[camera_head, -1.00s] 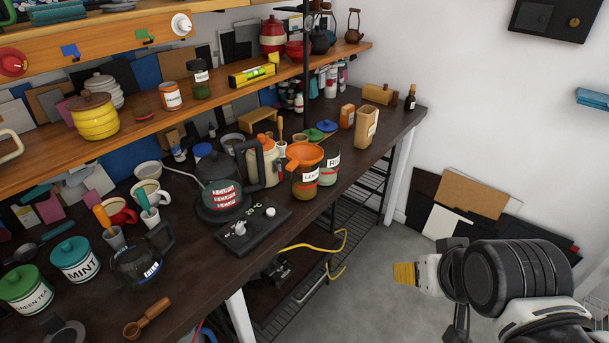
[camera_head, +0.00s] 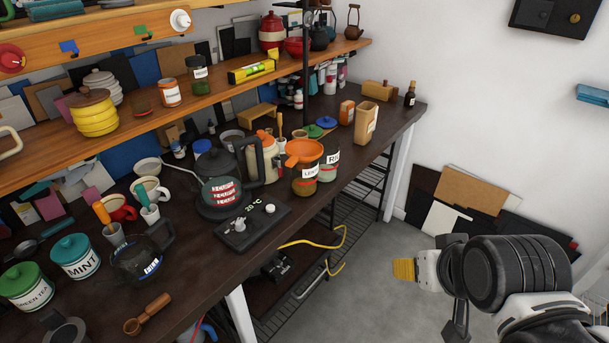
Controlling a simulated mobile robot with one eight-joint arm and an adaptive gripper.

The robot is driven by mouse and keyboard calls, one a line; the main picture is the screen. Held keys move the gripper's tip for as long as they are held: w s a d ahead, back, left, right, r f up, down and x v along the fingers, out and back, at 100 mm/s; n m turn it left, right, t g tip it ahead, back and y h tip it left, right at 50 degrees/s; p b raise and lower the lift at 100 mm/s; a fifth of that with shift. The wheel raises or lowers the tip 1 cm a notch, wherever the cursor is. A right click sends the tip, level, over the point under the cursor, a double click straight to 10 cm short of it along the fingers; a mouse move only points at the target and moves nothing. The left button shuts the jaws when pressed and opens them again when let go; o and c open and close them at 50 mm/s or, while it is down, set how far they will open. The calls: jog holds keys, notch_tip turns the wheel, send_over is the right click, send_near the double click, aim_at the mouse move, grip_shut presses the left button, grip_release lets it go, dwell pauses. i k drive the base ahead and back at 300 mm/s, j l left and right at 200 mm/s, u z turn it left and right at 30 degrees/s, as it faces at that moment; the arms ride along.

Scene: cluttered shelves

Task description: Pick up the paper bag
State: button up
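The paper bag (camera_head: 366,124) looks like a tan, open-topped upright packet with a small pale label. It stands on the dark worktop (camera_head: 185,262) near its far right end, beside an orange-topped box. My gripper (camera_head: 428,285) is at the lower right, over the floor, well in front of and below the bag and apart from it. A yellow tip shows at its left side. Nothing is seen held, and the finger gap is not clear from this angle.
An orange funnel on a jar (camera_head: 305,180), a kettle (camera_head: 222,190) and a black control box (camera_head: 252,226) crowd the worktop left of the bag. A small dark bottle (camera_head: 410,94) and a wooden block (camera_head: 378,90) stand behind it. A wooden shelf (camera_head: 225,95) runs above.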

aim_at(364, 119)
jog(key=i, duration=1.35)
jog(key=z, duration=0.05)
